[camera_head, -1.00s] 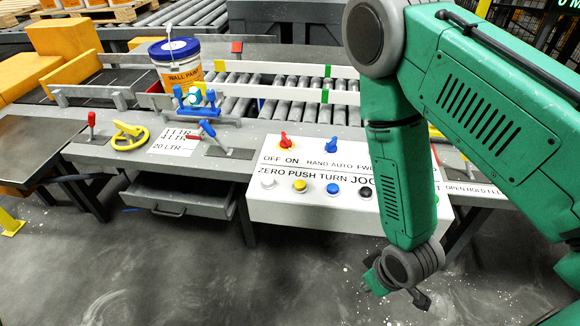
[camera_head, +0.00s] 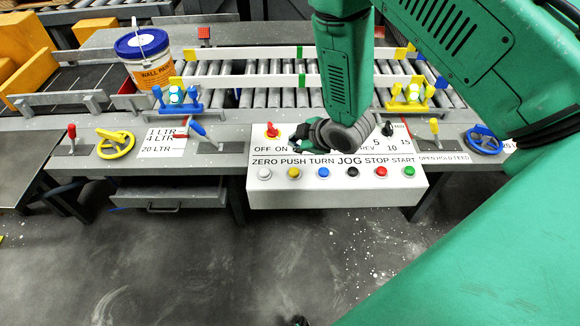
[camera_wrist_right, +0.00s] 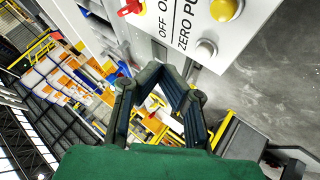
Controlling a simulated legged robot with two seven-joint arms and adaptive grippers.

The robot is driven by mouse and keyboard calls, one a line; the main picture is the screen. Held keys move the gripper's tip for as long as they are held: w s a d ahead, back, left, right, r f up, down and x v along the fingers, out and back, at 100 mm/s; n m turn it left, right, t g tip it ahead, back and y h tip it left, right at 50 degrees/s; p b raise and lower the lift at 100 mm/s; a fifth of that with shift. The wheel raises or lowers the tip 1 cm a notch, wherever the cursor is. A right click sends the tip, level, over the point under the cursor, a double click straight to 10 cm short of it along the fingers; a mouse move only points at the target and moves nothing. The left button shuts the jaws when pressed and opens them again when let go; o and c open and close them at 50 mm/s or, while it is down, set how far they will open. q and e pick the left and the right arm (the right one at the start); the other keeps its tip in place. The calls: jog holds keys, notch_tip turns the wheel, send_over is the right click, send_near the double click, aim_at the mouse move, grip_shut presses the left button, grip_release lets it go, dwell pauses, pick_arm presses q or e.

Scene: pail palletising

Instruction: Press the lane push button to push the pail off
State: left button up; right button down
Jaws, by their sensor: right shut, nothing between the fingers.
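The white control box (camera_head: 335,196) carries a row of buttons with printed labels. The yellow button (camera_head: 294,174), under the word PUSH, stands between the white ZERO button (camera_head: 264,174) and the blue TURN button (camera_head: 323,172). My right gripper (camera_head: 298,139) is shut and empty above the box, beyond the button row and near the red switch (camera_head: 272,130), apart from the yellow button. In the right wrist view the gripper (camera_wrist_right: 168,76) points past the box's edge; the yellow button (camera_wrist_right: 225,8) is at the top. The pail (camera_head: 151,65), white with a blue lid, stands upright at the roller lane's left end. My left gripper is not visible.
The roller lane (camera_head: 240,96) has white side rails. Blue clamps (camera_head: 177,104), yellow clamps (camera_head: 410,101), a yellow handwheel (camera_head: 115,144), a blue handwheel (camera_head: 484,139) and levers line the bench beside the box. The floor in front is clear.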

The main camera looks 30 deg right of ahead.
aim_at(294, 171)
jog(key=shift+a, duration=0.2)
jog(key=shift+f, duration=0.1)
notch_tip(294, 171, down, 8)
jog(key=b, duration=0.6)
jog(key=shift+d+f+b, duration=0.15)
jog(key=shift+b, duration=0.25)
jog(key=shift+f, duration=0.15)
dwell(0.8)
jog(key=shift+f+b, duration=0.3)
jog(key=shift+f, duration=0.1)
